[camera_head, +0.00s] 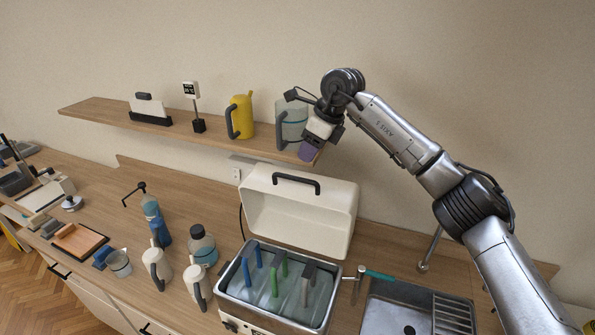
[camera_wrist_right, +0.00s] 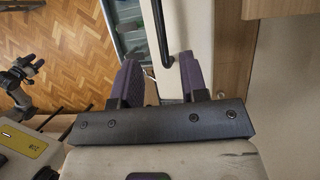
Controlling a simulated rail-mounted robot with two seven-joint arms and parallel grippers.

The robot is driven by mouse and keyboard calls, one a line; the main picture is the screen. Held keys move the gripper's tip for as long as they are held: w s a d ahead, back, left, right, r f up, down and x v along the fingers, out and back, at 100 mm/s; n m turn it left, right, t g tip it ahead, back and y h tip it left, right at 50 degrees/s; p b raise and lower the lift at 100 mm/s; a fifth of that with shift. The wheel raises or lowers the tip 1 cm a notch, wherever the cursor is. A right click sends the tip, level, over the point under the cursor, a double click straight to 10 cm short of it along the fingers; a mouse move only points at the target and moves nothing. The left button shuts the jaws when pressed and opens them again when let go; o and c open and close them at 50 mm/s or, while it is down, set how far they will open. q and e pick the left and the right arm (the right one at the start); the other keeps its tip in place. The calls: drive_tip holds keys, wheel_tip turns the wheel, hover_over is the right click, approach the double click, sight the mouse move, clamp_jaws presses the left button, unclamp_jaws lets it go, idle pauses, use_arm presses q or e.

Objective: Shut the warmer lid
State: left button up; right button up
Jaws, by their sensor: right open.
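The warmer (camera_head: 236,307) is a steel-rimmed box on the counter, holding several bottles or packs with blue, green and grey handles. Its cream lid (camera_head: 335,218) stands open, upright along the back rim, with a black bar handle (camera_head: 297,180) on it. My right gripper (camera_head: 309,150), with purple fingers, is open and empty above and behind the lid, near the shelf's right end. In the right wrist view its spread fingers (camera_wrist_right: 160,76) are near the lid's edge (camera_wrist_right: 191,30) and the black handle (camera_wrist_right: 160,35); I cannot tell whether they touch.
A wall shelf (camera_head: 250,145) holds a yellow jug (camera_head: 240,115) and a grey jug (camera_head: 290,123) close to my right gripper. White mugs (camera_head: 157,267) and bottles (camera_head: 202,245) stand left of the warmer. A sink (camera_head: 400,315) is to its right.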

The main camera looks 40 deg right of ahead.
drive_tip(key=shift+p+x, duration=0.5)
drive_tip(key=shift+x, duration=3.4)
drive_tip(key=shift+c, duration=0.3)
clamp_jaws()
